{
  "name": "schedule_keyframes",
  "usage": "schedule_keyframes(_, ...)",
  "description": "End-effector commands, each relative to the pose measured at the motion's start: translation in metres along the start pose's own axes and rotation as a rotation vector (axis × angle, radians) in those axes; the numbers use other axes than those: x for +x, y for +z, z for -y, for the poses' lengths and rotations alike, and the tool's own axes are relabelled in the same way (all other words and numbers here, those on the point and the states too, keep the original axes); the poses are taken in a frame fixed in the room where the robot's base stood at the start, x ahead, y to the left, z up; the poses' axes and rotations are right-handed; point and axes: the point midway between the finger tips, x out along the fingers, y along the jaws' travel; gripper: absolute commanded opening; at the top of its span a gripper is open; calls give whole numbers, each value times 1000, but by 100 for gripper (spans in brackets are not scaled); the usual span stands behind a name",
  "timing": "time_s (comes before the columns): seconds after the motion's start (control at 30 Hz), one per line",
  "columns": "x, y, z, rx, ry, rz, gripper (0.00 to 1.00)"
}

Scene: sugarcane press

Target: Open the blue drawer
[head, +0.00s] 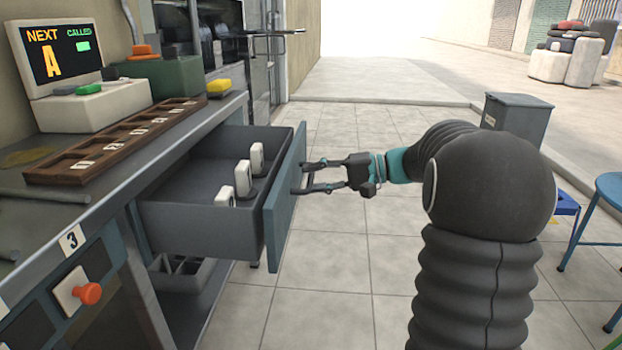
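The blue drawer (285,205) is pulled well out from under the counter on the left, its blue front facing right. Its grey inside shows several small white blocks (242,178) in a row. My gripper (302,177) is at the outer face of the drawer front, pointing left. Its two dark fingers are spread apart, with a gap between them, and their tips are at or very near the front. I cannot make out the handle clearly at the fingertips.
The counter (195,112) carries a wooden slotted tray (120,138) and a display screen (58,55). A panel with an orange knob (88,293) is below. A grey bin (517,117) and a blue stool (608,188) stand right. The tiled floor beyond the drawer is clear.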

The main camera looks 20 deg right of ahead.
Motion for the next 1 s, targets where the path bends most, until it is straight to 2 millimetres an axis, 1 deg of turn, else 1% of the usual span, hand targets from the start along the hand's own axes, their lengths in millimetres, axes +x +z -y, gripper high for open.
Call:
schedule_keyframes(0.03,-9,-1,0,0,0,-4,39)
schedule_keyframes(0.3,-63,-1,0,0,1,-5,39)
schedule_keyframes(0.5,-94,-1,0,0,0,-4,39)
schedule_keyframes(0.7,-107,0,0,0,1,-2,39)
schedule_keyframes(1.0,-108,0,0,0,1,-1,39)
